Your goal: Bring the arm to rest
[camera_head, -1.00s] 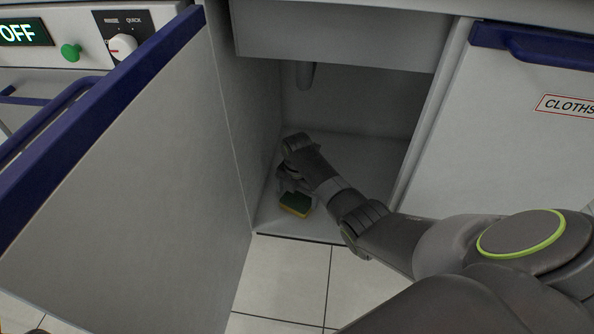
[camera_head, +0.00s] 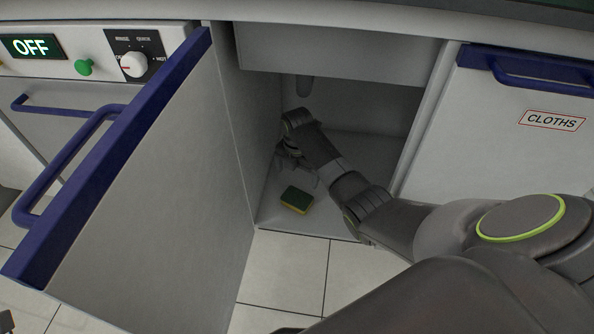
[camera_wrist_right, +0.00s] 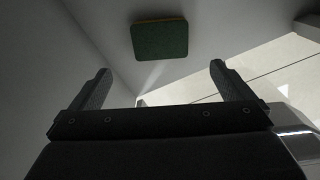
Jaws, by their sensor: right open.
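My right arm reaches from the right into an open cabinet (camera_head: 352,113) under the counter. My right gripper (camera_head: 297,180) is inside it, low near the left inner wall; the arm partly hides it in the head view. In the right wrist view my right gripper (camera_wrist_right: 162,85) is open, with nothing between its two fingers. A green and yellow sponge (camera_head: 297,200) lies on the cabinet floor, just in front of the gripper. In the right wrist view the sponge (camera_wrist_right: 160,39) is beyond the fingertips and apart from them.
The open cabinet door (camera_head: 165,190), with a blue edge and handle, stands to the left of the arm. A closed door with a CLOTHS label (camera_head: 552,121) is on the right. A panel with an OFF display (camera_head: 30,46) is at upper left. The tiled floor (camera_head: 285,272) in front shows clear.

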